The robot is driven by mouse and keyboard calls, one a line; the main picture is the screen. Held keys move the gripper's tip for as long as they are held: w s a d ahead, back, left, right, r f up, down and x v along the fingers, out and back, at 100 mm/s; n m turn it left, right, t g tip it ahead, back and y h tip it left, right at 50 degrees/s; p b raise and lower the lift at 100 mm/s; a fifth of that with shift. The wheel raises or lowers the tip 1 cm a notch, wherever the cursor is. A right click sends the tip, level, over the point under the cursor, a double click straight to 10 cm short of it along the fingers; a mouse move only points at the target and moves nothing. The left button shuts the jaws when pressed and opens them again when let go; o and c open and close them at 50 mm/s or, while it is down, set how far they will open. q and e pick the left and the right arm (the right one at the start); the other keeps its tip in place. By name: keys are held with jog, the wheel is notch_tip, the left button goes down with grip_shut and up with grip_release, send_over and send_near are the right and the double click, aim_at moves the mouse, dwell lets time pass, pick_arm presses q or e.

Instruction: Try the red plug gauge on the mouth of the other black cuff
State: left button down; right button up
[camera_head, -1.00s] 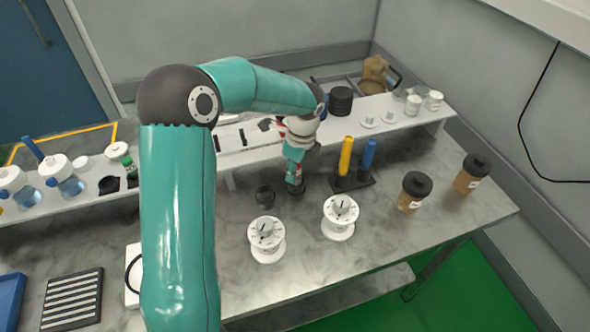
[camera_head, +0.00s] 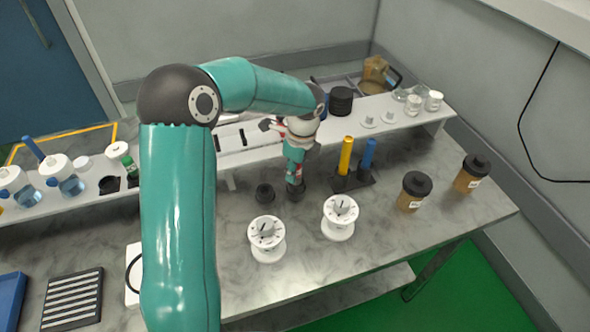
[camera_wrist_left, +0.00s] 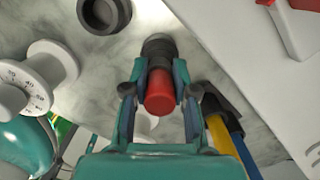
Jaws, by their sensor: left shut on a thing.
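The red plug gauge (camera_wrist_left: 160,93) is between the fingers of my left gripper (camera_wrist_left: 154,92), which is shut on it. In the head view my left gripper (camera_head: 293,172) points down over a black cuff (camera_head: 295,192) on the bench. That cuff (camera_wrist_left: 159,46) shows just beyond the gauge in the left wrist view, in line with it. I cannot tell whether the gauge's end is in the cuff's mouth. A second black cuff (camera_head: 264,193) stands open and empty to the left; it also shows in the left wrist view (camera_wrist_left: 104,14). My right gripper is not in view.
Two white dial spools (camera_head: 267,240) (camera_head: 340,218) stand in front of the cuffs. A yellow post (camera_head: 345,156) and a blue post (camera_head: 368,155) stand close on the right. A raised white shelf (camera_head: 245,155) runs behind. Black-lidded brown jars (camera_head: 412,191) are farther right.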

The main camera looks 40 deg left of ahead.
pick_arm(q)
jog(key=shift+r+p, duration=2.95)
jog(key=shift+r, duration=0.5)
